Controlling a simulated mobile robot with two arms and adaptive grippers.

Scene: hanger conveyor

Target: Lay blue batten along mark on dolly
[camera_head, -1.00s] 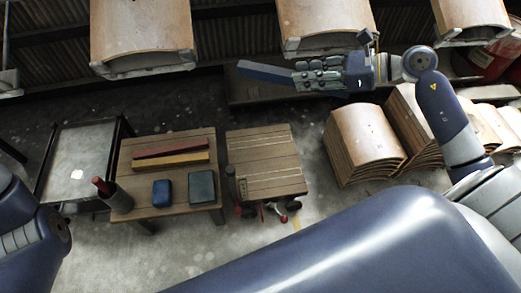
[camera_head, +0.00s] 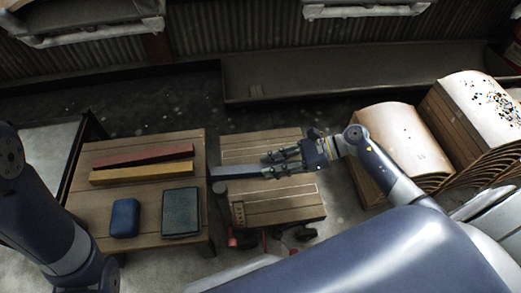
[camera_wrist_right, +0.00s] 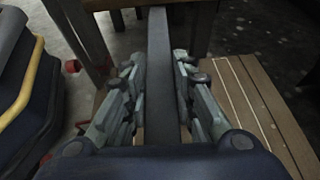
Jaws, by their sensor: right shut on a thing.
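The blue batten (camera_head: 236,172) is a long dark bar, held about level in my right gripper (camera_head: 283,163). Its free end points left, toward the gap between the table and the dolly. In the wrist view the batten (camera_wrist_right: 160,50) runs away from me between the fingers. The dolly (camera_head: 290,212) has a plank top with pale lines (camera_head: 282,189) across it. My right gripper and the batten are over the dolly's middle; whether the batten touches it I cannot tell. The gripper and batten hide part of the top. My left gripper is out of view; only the left arm shows.
A wooden table (camera_head: 150,228) left of the dolly carries a red batten (camera_head: 142,157), a yellow batten (camera_head: 130,173), a blue box (camera_head: 124,217) and a dark green box (camera_head: 181,211). Curved wooden stacks (camera_head: 402,140) stand to the right. A long trough (camera_head: 310,80) runs behind.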

